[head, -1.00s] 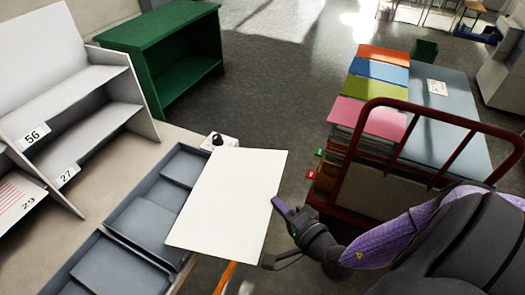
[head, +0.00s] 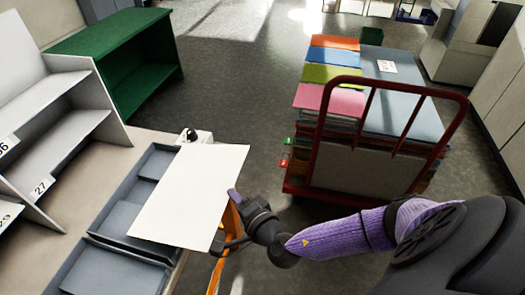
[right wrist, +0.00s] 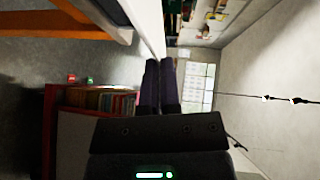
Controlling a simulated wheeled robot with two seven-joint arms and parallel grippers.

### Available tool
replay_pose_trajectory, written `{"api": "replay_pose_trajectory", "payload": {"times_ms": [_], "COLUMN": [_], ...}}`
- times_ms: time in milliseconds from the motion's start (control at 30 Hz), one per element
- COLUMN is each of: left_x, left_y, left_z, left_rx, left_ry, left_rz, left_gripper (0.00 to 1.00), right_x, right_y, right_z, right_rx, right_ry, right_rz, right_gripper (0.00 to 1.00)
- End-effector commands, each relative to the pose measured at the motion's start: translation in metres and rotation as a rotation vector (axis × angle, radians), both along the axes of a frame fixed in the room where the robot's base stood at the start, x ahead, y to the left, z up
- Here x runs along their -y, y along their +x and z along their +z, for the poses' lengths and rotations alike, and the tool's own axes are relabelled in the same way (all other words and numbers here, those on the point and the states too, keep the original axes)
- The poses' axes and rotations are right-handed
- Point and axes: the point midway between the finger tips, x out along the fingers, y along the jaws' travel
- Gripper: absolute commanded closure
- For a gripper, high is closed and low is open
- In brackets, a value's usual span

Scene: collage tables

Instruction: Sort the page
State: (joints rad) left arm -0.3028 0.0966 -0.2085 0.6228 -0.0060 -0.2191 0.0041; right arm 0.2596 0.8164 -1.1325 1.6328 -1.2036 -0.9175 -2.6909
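A blank white page (head: 190,195) is held nearly flat over the right part of the grey compartment tray in the head view. My right gripper (head: 234,196) is at the page's right edge, fingers together on it. In the right wrist view the two dark fingers (right wrist: 159,85) are close together, and the page's pale edge (right wrist: 150,25) runs up from their tips. The grey tray (head: 107,221) on the table has several compartments, some partly hidden under the page. My left gripper is not in view.
A pale shelf rack with number cards, including 27 (head: 41,187), stands at the left. A green shelf (head: 125,60) is behind it. A red-framed cart (head: 318,135) with stacks of coloured sheets stands to the right. Floor between them is clear. An orange table leg (head: 217,275) is below the page.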

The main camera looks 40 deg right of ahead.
Motion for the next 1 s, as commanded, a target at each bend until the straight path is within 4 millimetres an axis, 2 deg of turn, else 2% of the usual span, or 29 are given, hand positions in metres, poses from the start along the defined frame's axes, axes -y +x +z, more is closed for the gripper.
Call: {"api": "replay_pose_trajectory", "payload": {"times_ms": [467, 533, 700, 1000], "left_x": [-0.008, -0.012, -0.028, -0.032], "left_y": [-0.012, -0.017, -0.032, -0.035], "left_z": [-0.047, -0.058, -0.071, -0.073], "left_rx": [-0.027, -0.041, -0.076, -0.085], "left_ry": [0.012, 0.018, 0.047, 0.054], "left_rz": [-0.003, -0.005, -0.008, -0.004], "left_gripper": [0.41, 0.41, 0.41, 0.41], "right_x": [-0.067, -0.065, -0.067, -0.067], "right_y": [0.085, 0.083, 0.085, 0.086], "right_z": [-0.005, -0.025, -0.047, -0.051], "right_rx": [0.001, -0.005, -0.002, 0.0], "right_ry": [0.003, -0.001, -0.001, 0.0], "right_rz": [0.003, 0.001, 0.001, 0.001], "right_gripper": [1.0, 1.0, 1.0, 1.0]}}
